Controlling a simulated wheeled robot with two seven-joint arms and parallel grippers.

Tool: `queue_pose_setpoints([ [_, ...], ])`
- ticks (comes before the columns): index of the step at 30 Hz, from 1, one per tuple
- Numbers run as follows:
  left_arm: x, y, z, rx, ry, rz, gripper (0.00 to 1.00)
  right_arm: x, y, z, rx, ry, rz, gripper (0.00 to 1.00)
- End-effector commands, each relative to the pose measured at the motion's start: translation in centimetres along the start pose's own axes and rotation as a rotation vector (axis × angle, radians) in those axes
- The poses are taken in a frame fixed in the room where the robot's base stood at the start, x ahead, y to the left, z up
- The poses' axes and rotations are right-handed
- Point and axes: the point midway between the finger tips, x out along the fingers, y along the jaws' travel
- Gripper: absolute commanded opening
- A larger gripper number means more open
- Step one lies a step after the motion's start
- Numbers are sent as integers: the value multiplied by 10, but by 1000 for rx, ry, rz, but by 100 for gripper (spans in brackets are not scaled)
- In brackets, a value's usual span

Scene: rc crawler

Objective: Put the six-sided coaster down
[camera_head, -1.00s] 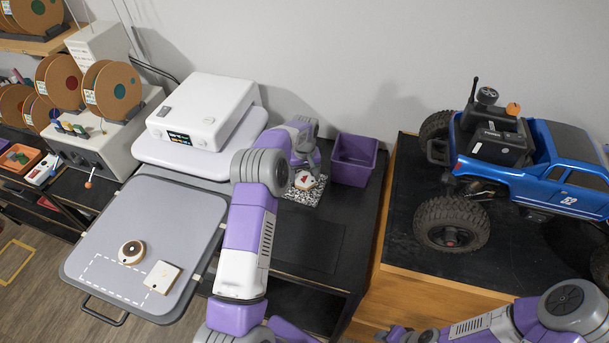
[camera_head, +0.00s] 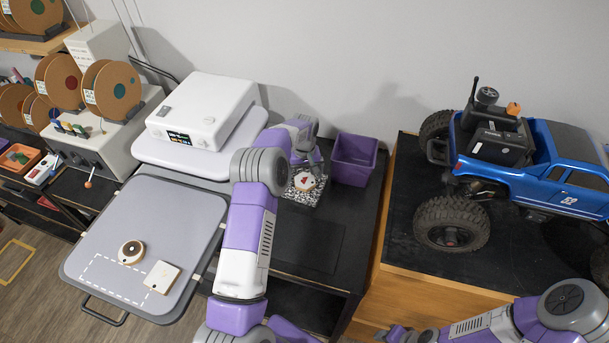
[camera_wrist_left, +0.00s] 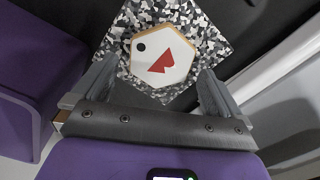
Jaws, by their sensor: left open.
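The six-sided coaster (camera_wrist_left: 150,72) is white with a light wooden edge, a red shape and a black dot. In the left wrist view it lies flat on a black, white and grey speckled mat (camera_wrist_left: 205,35). The coaster (camera_head: 304,181) and mat (camera_head: 304,199) also show in the head view, on the black table. My left gripper (camera_wrist_left: 150,90) is open, with one finger on each side of the coaster's near part and gaps between them. In the head view my left gripper (camera_head: 306,165) partly covers the mat.
A purple bin (camera_head: 354,160) stands right of the mat. A white device (camera_head: 202,112) stands to the left. A grey tray (camera_head: 190,222) holds a round coaster (camera_head: 132,252) and a square one (camera_head: 162,277). A blue truck (camera_head: 550,165) stands at right. The black table's front is clear.

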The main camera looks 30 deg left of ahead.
Motion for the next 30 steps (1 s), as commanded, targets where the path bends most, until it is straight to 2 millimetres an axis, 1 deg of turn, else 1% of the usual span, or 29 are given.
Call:
queue_pose_setpoints([
  [1,-10,1,-1,0,5,3,100,1,0,0,0,0,0,43],
  [9,-70,0,-1,0,5,2,100,3,1,0,0,0,0,43],
  [12,-87,0,0,1,4,2,100,2,1,0,0,0,0,43],
  [15,-100,0,0,0,2,1,100,2,1,0,0,0,0,43],
  [18,-107,0,0,0,2,1,100,2,1,0,0,0,0,43],
  [21,-110,0,0,0,0,0,100,2,1,0,0,0,0,43],
  [30,-110,0,0,0,0,0,100,2,1,0,0,0,0,43],
])
